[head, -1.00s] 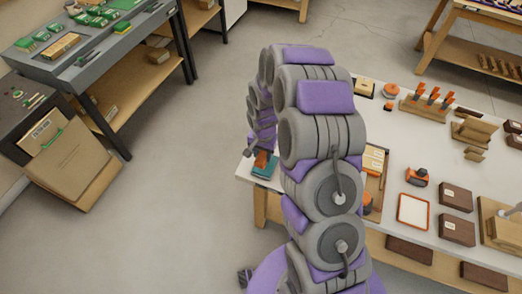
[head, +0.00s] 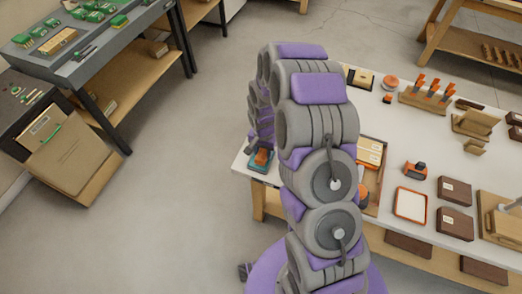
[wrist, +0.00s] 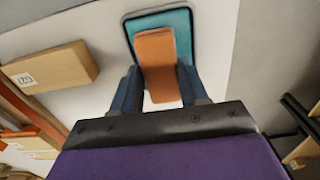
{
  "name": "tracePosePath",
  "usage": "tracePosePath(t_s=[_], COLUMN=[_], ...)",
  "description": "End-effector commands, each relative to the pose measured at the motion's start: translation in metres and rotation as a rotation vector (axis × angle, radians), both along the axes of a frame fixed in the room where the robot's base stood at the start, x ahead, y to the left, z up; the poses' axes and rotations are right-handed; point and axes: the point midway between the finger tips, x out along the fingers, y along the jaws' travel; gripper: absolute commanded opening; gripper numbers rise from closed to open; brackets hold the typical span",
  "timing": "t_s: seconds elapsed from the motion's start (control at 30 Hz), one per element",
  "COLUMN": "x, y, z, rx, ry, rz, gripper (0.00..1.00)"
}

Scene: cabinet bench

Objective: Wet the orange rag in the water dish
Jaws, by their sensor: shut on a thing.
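The orange rag (wrist: 156,62) is a folded block held between the two dark fingers of my gripper (wrist: 158,82) in the wrist view. My gripper is shut on it. The teal water dish (wrist: 176,20) has a dark rim and lies behind the rag's far end. In the head view the rag (head: 262,157) appears over the dish (head: 257,168) at the left corner of the white bench. I cannot tell whether the rag touches the water. My arm hides most of my gripper in the head view.
A wooden tray with labelled boxes (head: 370,151) stands right of my arm. An orange-rimmed white tray (head: 411,204), dark boxes (head: 456,223) and a tool rack (head: 428,97) sit farther right on the white bench (head: 395,180).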

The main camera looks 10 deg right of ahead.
Motion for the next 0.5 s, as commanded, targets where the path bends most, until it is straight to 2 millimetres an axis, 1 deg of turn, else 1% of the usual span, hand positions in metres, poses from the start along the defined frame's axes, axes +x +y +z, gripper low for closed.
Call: tracePosePath(t_s=[0.27, 0.5], x=[0.0000, 0.0000], y=[0.0057, 0.0030], z=[-0.0019, -0.0046], rx=[-0.007, -0.004], ry=[0.000, 0.000], rz=[0.002, 0.001], gripper=[0.19, 0.19])
